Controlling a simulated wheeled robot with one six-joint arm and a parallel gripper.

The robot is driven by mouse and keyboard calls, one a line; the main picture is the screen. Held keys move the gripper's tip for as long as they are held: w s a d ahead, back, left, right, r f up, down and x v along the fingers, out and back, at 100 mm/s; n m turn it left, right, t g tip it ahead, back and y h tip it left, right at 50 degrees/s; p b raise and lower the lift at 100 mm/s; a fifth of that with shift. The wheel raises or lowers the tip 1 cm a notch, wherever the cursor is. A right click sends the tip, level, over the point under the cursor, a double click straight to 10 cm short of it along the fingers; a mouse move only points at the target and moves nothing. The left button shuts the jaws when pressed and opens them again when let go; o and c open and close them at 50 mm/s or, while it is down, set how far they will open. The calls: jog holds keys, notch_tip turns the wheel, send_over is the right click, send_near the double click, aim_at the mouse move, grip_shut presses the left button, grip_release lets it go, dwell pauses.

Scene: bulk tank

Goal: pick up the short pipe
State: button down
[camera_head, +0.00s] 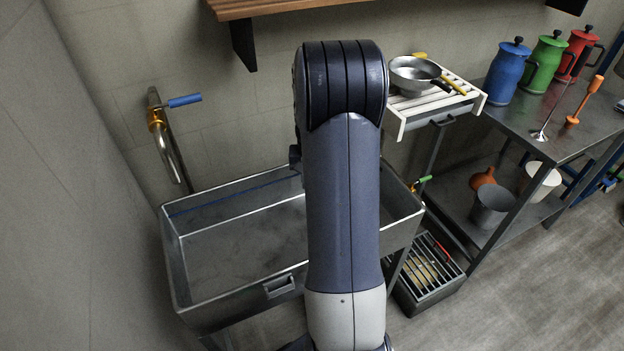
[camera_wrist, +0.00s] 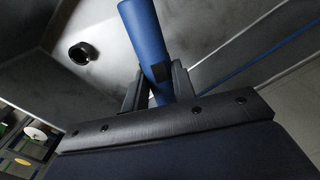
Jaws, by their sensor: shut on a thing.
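The short pipe (camera_wrist: 142,30) shows in the wrist view as a blue cylinder with a dark patch near its lower end. My gripper (camera_wrist: 158,75) is shut on it near that end, and the pipe sticks out beyond the fingers, tilted slightly. The inside of the metal tank lies behind it, with a dark round drain opening (camera_wrist: 83,53) to the left of the pipe. In the head view my arm hides both gripper and pipe. The tank (camera_head: 228,312) stands left of centre there, and a blue line runs along its inner back wall.
A tap with a blue handle (camera_head: 184,101) is on the wall above the tank's left end. To the right are a slatted stand (camera_head: 475,97) with a pan, a metal table (camera_head: 565,140) with coloured jugs, and a low crate (camera_head: 430,296). A wooden shelf (camera_head: 262,8) hangs above.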

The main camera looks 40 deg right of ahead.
jog(key=shift+r+p, duration=1.5)
jog(key=shift+r, duration=0.25)
